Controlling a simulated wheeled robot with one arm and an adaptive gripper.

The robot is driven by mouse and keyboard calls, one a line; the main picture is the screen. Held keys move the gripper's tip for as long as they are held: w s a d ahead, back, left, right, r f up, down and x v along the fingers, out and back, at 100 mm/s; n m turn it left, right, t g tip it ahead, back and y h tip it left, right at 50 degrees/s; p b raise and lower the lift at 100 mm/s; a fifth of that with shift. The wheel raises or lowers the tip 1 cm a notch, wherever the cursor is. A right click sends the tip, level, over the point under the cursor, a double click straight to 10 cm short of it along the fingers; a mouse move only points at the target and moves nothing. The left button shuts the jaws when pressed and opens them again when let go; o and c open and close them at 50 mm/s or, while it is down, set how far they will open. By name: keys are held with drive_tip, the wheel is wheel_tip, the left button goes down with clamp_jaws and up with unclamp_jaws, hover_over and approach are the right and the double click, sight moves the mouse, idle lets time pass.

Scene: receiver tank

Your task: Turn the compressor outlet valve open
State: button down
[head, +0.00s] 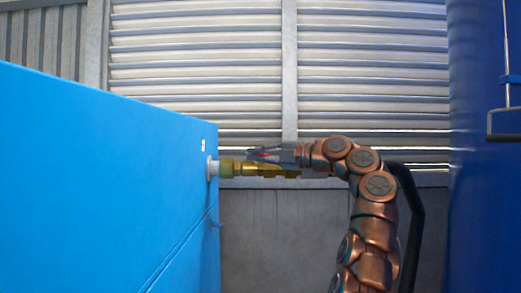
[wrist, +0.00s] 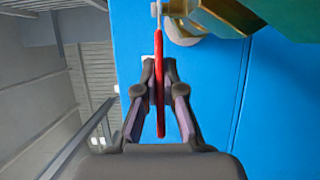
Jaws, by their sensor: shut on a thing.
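The compressor outlet valve (head: 240,168) is a brass fitting on a pipe coming out of the blue compressor housing's side. In the wrist view its brass body (wrist: 275,14) is at the top right, partly cut off by the frame. Its thin red lever handle (wrist: 158,100) runs down from the top between my fingers. My gripper (wrist: 159,70) is shut on this handle, one finger on each side. In the head view my gripper (head: 268,155) is at the valve, reaching in from the right, and only a little red shows there.
The blue compressor housing (head: 110,180) fills the left. A tall dark blue tank (head: 485,200) stands at the right edge. A louvred wall (head: 200,70) is behind. My copper-coloured arm is in the gap between housing and tank.

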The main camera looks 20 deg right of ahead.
drive_tip(key=shift+s+r, duration=0.2)
drive_tip(key=shift+r, duration=0.05)
drive_tip(key=c, duration=1.5)
unclamp_jaws()
drive_tip(key=shift+s, duration=0.25)
drive_tip(key=shift+c, duration=0.2)
drive_tip(key=shift+o, duration=1.3)
drive_tip(key=shift+w+d+f, duration=0.1)
drive_tip(key=shift+w+f, duration=0.05)
drive_tip(key=v, duration=1.2)
drive_tip(key=shift+w, duration=0.15)
drive_tip(key=shift+c, duration=0.3)
